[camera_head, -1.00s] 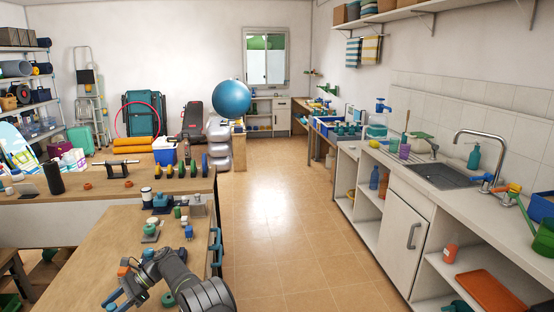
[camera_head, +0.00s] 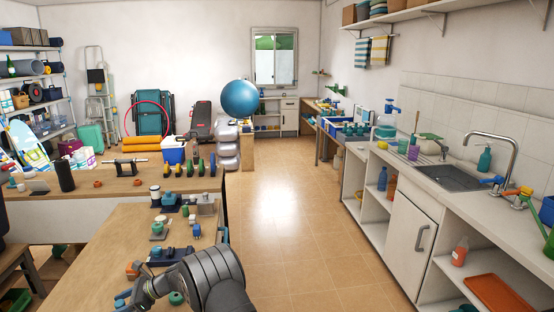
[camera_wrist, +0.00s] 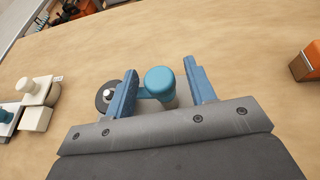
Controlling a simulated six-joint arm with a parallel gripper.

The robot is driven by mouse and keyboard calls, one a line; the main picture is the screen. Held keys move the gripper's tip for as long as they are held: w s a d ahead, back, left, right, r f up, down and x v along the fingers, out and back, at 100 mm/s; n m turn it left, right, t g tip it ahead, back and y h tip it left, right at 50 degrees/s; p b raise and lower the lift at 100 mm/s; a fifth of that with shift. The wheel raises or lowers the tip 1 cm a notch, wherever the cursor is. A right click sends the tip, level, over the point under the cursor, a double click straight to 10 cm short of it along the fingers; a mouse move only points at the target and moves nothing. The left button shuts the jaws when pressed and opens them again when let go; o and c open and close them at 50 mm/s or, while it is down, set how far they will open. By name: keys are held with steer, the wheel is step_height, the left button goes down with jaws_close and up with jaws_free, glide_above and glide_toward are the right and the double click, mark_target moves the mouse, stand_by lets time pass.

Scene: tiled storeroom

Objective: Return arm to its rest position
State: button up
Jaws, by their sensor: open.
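My gripper (camera_wrist: 160,66) is open, with its two blue fingers apart in the wrist view. A teal round-topped piece (camera_wrist: 159,80) shows between the fingers, with gaps on both sides. A dark disc with a pale knob (camera_wrist: 103,98) lies just left of the left finger. In the head view my arm is bent low over the near wooden bench (camera_head: 90,262). The gripper end is at the lower left of the arm, partly hidden and cut by the frame's bottom edge.
An orange block (camera_head: 132,270), a dark blue holder (camera_head: 172,257) and a green round piece (camera_head: 176,298) are close to my arm. Several small items stand at the bench's far end. Tiled floor (camera_head: 280,230) lies open between the bench and the sink counter (camera_head: 400,165).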

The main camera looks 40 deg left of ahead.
steer(key=m+t+y, duration=0.3)
steer(key=m+t, duration=0.1)
steer(key=shift+s+d+m+t, duration=0.1)
steer(key=shift+m+t, duration=0.2)
steer(key=shift+m, duration=0.1)
steer(key=v, duration=1.6)
steer(key=shift+w+d+f, duration=0.2)
steer(key=shift+w+d, duration=0.1)
steer(key=shift+d, duration=0.05)
steer(key=x, duration=1.6)
steer(key=shift+s+a+r, duration=0.15)
steer(key=shift+s+a, duration=0.1)
steer(key=shift+a, duration=0.1)
steer(key=shift+a+n+g, duration=0.15)
steer(key=shift+n+g, duration=0.15)
steer(key=shift+g, duration=0.1)
steer(key=shift+n+g, duration=0.5)
steer(key=shift+h, duration=0.3)
steer(key=shift+m+t, duration=0.3)
